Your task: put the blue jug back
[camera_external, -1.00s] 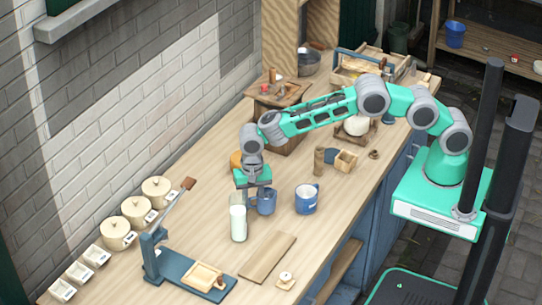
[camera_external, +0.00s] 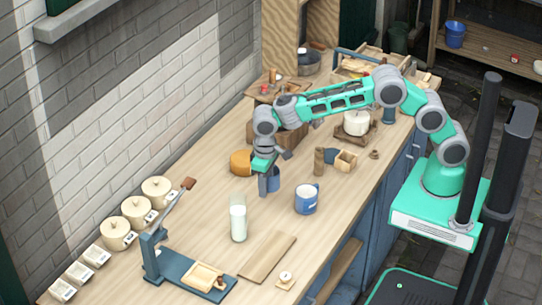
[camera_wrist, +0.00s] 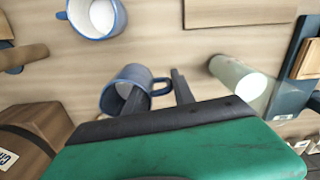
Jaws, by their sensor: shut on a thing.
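A small blue jug (camera_external: 274,180) is at my gripper (camera_external: 264,185), mostly hidden behind the fingers in the external view. The jug appears clear of the worktop.
A tall glass of white liquid (camera_external: 238,222) stands in front of my gripper. A round orange-brown thing (camera_external: 240,162) is close behind left. A wooden board (camera_external: 267,258) and a blue lever press (camera_external: 180,272) are nearer. Worktop between glass and mug is clear.

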